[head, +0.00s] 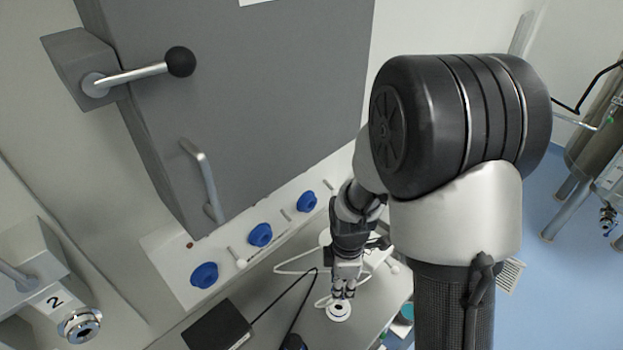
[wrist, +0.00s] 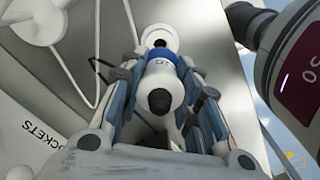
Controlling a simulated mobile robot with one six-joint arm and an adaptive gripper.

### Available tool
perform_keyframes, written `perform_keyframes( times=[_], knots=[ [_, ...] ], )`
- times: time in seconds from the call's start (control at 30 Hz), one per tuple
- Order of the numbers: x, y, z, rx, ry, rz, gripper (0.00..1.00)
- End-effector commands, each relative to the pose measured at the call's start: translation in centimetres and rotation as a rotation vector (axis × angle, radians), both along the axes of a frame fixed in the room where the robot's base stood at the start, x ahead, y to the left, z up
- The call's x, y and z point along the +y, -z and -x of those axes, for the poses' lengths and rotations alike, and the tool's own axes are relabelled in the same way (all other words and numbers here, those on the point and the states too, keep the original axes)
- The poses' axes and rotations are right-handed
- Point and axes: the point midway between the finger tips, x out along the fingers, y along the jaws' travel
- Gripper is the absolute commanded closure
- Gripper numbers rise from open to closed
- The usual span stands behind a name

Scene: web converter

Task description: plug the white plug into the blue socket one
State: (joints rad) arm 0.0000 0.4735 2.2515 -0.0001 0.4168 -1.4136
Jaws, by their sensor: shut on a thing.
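My gripper (head: 343,290) reaches down over the light worktop and is shut on the white plug. In the wrist view the white plug (wrist: 165,83), with a blue band and a dark end, lies between the fingers (wrist: 160,66). A white round disc with a dark centre (head: 338,311) shows just below the fingertips; I cannot tell if it is part of the plug or whether it touches the worktop. Three blue sockets, left (head: 204,275), middle (head: 260,235) and right (head: 306,201), sit in a white panel left of my gripper. I cannot read which is number one.
A grey cabinet with a handle (head: 204,180) and a black-knobbed lever (head: 180,62) rises above the panel. A black box (head: 217,326) with a black cable lies on the worktop. White cable (head: 292,269) loops near my gripper.

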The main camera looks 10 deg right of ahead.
Motion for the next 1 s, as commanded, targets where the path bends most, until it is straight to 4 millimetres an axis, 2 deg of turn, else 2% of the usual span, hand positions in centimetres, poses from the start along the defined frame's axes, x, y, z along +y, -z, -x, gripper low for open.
perform_keyframes(
  times=[0.17,0.27,0.37,0.8,1.0],
  knots=[
    [0.0,0.1,-0.1,-0.001,0.025,0.000,1.00],
    [0.0,0.4,-0.5,-0.003,0.104,0.000,1.00],
    [0.0,0.8,-0.9,-0.002,0.245,-0.001,1.00],
    [0.0,2.0,-3.5,-0.002,1.053,0.000,1.00],
    [0.0,2.1,-4.2,-0.002,1.308,-0.001,1.00]
  ],
)
